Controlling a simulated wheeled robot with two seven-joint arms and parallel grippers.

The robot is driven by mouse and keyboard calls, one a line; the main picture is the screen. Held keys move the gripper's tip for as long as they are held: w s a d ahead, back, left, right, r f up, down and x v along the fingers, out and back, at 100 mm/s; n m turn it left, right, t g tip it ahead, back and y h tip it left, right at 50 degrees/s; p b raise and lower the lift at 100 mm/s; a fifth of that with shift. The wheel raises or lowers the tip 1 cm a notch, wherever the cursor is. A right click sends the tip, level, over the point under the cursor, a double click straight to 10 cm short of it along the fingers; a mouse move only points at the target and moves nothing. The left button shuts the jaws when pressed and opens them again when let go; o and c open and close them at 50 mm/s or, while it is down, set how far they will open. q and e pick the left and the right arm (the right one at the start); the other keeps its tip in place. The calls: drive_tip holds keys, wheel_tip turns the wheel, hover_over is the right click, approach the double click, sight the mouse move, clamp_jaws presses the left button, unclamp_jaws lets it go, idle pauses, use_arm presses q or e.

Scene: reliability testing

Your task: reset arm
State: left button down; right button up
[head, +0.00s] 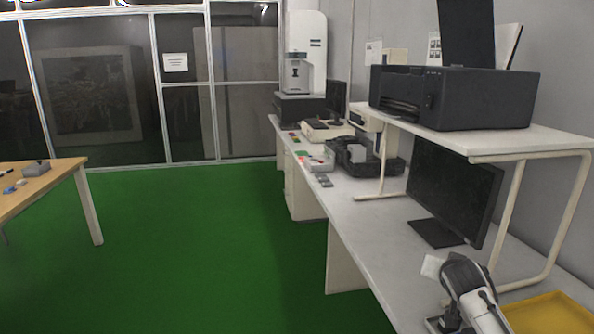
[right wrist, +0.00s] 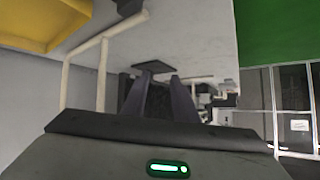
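My right gripper (right wrist: 157,88) shows in the right wrist view. Its two dark fingers are apart, with no held object visible between them. Beyond the fingers is the dark monitor, with its flat stand foot (right wrist: 152,66) on the white table. In the head view, a grey, black and white jointed shape (head: 470,290) rises at the lower right, beside the yellow tray (head: 548,314). My left gripper is not in view.
A long white table (head: 370,245) runs along the right wall, carrying a monitor (head: 452,190) and a raised shelf (head: 480,140) with a black printer (head: 455,95). A wooden table (head: 50,178) stands at the left. The green floor (head: 190,245) between them is clear.

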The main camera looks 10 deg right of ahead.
drive_tip(key=w+a+r+n+t+y, duration=0.4)
drive_tip(key=w+a+r+n+t, duration=0.25)
drive_tip(key=r+n, duration=0.3)
drive_tip(key=s+a+f+g+y, duration=0.1)
drive_tip(key=s+a+f, duration=0.3)
drive_tip(key=s+f, duration=0.3)
drive_tip(key=s+a+f+g, duration=0.1)
drive_tip(key=s+a+f, duration=0.25)
drive_tip(key=f, duration=0.45)
drive_tip(key=s+a+f+g+y, duration=0.1)
drive_tip(key=s+a+f+g, duration=0.1)
drive_tip(key=s+a+f, duration=0.35)
drive_tip(key=s+a+f+g, duration=0.1)
drive_tip(key=s+f, duration=0.3)
drive_tip(key=s, duration=0.5)
drive_tip(key=s+a+f+g+y, duration=0.1)
drive_tip(key=s+a+f, duration=0.3)
drive_tip(key=s, duration=0.6)
drive_tip(key=s+a+f+g+y, duration=0.1)
drive_tip(key=s+f, duration=0.4)
drive_tip(key=s, duration=0.5)
drive_tip(key=shift+s+a+f+g, duration=0.15)
drive_tip(key=shift+a+f+g, duration=0.3)
drive_tip(key=shift+a, duration=0.65)
